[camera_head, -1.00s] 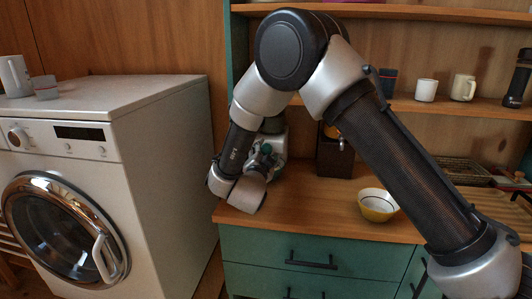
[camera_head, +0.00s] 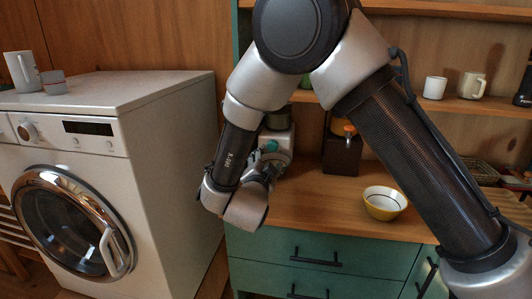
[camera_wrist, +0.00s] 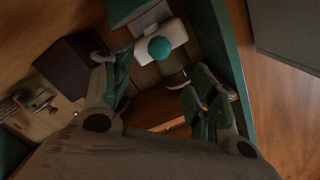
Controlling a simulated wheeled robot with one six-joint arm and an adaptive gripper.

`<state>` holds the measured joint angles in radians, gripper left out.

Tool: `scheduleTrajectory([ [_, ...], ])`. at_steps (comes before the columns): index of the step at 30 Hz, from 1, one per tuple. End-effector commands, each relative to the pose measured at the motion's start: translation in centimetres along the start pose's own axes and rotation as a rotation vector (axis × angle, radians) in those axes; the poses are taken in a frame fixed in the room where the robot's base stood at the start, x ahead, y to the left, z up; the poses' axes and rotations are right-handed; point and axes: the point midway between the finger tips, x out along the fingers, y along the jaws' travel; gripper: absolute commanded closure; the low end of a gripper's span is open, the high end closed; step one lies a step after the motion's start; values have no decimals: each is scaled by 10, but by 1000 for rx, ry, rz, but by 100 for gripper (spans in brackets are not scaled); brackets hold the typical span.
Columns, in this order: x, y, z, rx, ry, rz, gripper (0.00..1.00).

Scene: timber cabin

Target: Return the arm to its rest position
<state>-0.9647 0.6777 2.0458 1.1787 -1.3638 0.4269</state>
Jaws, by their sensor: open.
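My arm reaches across the head view, its elbow high at the top and its forearm hanging down to the left of the counter's middle. My gripper (camera_head: 268,168) is partly hidden behind my wrist in that view. In the wrist view my gripper (camera_wrist: 160,82) has its two fingers well apart with nothing held between them. A white appliance with a teal knob (camera_head: 279,143) stands on the counter behind my gripper. It also shows in the wrist view (camera_wrist: 148,52), beyond the fingertips; I cannot tell the exact gap.
A yellow and white bowl (camera_head: 384,205) sits on the wooden counter (camera_head: 320,205), above green drawers (camera_head: 310,262). A dark box with an orange-topped tap (camera_head: 341,155) stands behind. A white washing machine (camera_head: 165,150) is at the left. Mugs (camera_head: 471,85) stand on the shelf.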

Motion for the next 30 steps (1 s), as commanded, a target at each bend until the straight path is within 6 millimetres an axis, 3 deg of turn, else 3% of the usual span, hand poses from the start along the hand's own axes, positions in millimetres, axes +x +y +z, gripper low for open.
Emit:
scheduleTrajectory([
  [5,42,-19,-48,20,-203,15,42],
  [7,52,-25,-76,2,-314,6,42],
  [10,51,-26,-120,-58,-468,-15,42],
  [13,33,-14,-166,-149,-604,-31,42],
  [17,-11,18,-227,-308,-762,-26,42],
  [21,-80,76,-289,-508,-909,40,42],
  [24,-133,121,-325,-635,-999,122,42],
  [27,-179,156,-352,-724,-1067,210,42],
  [30,-213,180,-369,-778,-1116,280,42],
])
